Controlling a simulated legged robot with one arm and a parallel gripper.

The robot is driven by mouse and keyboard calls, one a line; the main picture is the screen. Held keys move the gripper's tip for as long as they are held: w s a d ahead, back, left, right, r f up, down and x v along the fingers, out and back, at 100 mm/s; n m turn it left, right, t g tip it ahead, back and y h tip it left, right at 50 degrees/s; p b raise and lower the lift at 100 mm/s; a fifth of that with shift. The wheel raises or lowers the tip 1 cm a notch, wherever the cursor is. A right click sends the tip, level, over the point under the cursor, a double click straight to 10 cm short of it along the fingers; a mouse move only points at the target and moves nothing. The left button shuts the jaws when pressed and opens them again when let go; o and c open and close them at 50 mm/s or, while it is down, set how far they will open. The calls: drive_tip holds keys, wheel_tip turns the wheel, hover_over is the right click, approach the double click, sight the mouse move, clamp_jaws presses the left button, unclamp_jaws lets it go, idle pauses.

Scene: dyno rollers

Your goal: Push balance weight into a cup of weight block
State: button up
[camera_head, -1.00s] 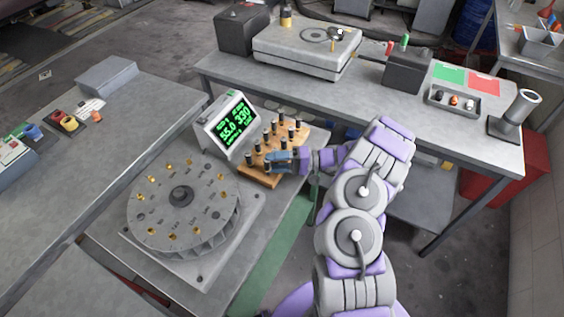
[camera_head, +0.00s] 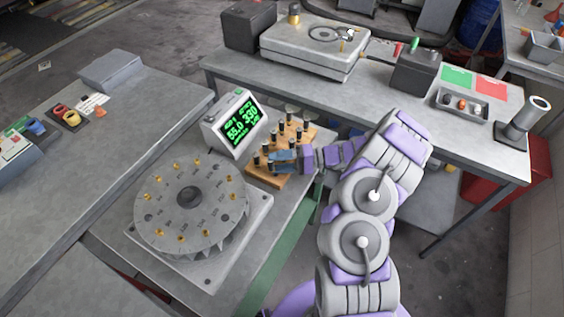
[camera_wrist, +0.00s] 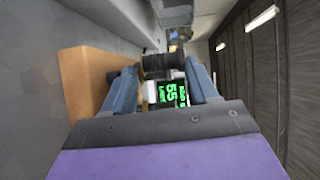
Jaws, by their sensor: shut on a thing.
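The wooden weight block (camera_head: 268,181) stands on the near table, with several dark, pale-topped weights upright in it. It also shows on the left in the wrist view (camera_wrist: 82,72). My gripper (camera_head: 272,160) is low over the block's near part, its blue fingers pointing left. In the wrist view, a dark cylindrical balance weight (camera_wrist: 162,62) lies between the tips of my gripper (camera_wrist: 160,72), which is shut on it. Another dark weight (camera_wrist: 113,75) stands beside the left finger. The held weight's lower end and the cup under it are hidden.
A grey round disc (camera_head: 190,205) with brass pieces stands left of the block. A green-lettered display (camera_head: 237,122) stands right behind it. The back table holds a flat grey device (camera_head: 312,50) and a dark box (camera_head: 415,72).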

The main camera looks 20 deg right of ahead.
drive_tip(key=shift+r, duration=0.85)
drive_tip(key=r, duration=0.1)
drive_tip(key=r+p, duration=0.1)
drive_tip(key=r, duration=0.1)
drive_tip(key=shift+d, duration=0.4)
drive_tip(key=shift+w+d+r, duration=0.1)
drive_tip(key=shift+d+r, duration=0.05)
drive_tip(key=shift+d, duration=0.15)
drive_tip(key=w+a+r+m+t+h, duration=0.2)
drive_tip(key=w+r+m+t, duration=0.2)
drive_tip(key=w+r+t, duration=0.1)
drive_tip(key=shift+a+r+m+t+h, duration=0.35)
drive_tip(key=shift+r+t, duration=0.45)
drive_tip(key=shift+r, duration=0.55)
drive_tip(key=shift+w+r, duration=0.15)
